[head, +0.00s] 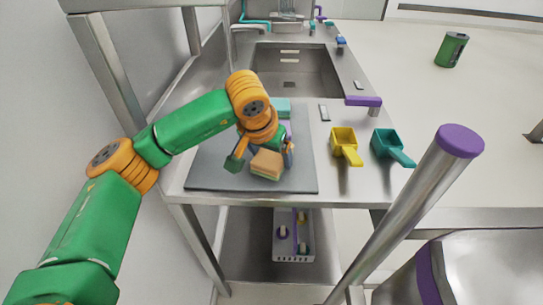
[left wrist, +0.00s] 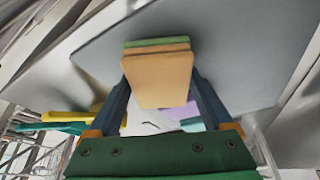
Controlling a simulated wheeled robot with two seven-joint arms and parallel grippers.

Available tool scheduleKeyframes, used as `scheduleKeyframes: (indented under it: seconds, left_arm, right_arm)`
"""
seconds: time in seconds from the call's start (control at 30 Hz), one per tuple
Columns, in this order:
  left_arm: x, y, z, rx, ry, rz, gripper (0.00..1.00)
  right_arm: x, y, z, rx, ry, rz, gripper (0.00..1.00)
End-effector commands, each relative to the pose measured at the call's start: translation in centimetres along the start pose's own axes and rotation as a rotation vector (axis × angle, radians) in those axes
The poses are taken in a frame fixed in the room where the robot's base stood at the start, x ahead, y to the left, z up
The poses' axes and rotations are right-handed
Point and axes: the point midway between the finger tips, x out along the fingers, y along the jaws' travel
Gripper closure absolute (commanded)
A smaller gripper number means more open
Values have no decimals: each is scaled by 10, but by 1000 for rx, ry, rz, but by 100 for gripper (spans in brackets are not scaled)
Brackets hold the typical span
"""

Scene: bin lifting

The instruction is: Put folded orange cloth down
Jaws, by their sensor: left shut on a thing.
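The folded orange cloth (head: 266,163) is a small block with an orange top and a green layer, over the front part of the grey mat (head: 215,178) in the head view. My left gripper (left wrist: 160,85) is shut on the cloth, which shows between its two dark fingers in the left wrist view (left wrist: 158,72). I cannot tell whether the cloth touches the mat. Teal and purple folded cloths (head: 281,107) lie behind the gripper, partly hidden by it. My right gripper is not in view.
A yellow scoop (head: 344,146) and a green scoop (head: 388,145) lie right of the mat on the steel counter. A sink (head: 290,72) is behind. A purple-capped post (head: 459,141) stands at the front right. A caddy (head: 293,240) sits on the shelf below.

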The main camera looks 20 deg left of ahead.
Motion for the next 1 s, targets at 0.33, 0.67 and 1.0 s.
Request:
scheduleKeyframes:
  seconds: [0.33,0.67,1.0]
  left_arm:
    - [12,1,6,1,1,1,60]
    - [18,1,10,1,-4,1,0]
    - [-12,1,6,1,2,1,0]
  right_arm:
    - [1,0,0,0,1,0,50]
    - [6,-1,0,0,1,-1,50]
    - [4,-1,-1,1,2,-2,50]
